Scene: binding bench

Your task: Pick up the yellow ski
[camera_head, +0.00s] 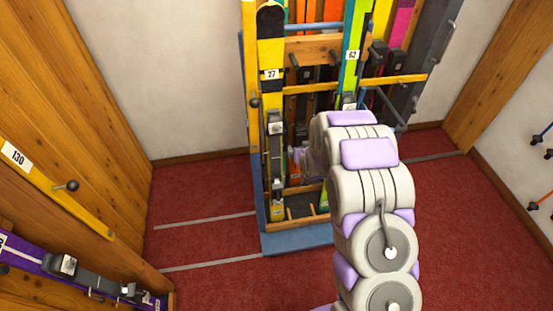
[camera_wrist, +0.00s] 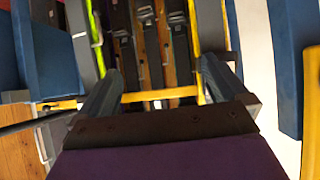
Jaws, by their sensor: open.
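A yellow ski (camera_head: 271,95) with a black tip and a label "27" stands upright in the left part of a rack, its grey binding low down. My arm reaches in front of the rack, to the right of this ski. My gripper is mostly hidden behind my arm in the head view. In the wrist view my gripper (camera_wrist: 158,78) is open, with its two dark fingers spread wide and nothing held between them. Beyond the fingers are dark upright parts and bindings. I cannot tell whether the yellow ski is among them.
The blue-based rack (camera_head: 290,243) has a yellow crossbar (camera_head: 395,82) and pegs. A green-and-blue ski (camera_head: 353,50) labelled "62" stands right of the yellow one. A yellow piece (camera_head: 60,195) labelled "130" and a purple ski (camera_head: 30,258) are at left. Red floor (camera_head: 205,240) left of the rack is clear.

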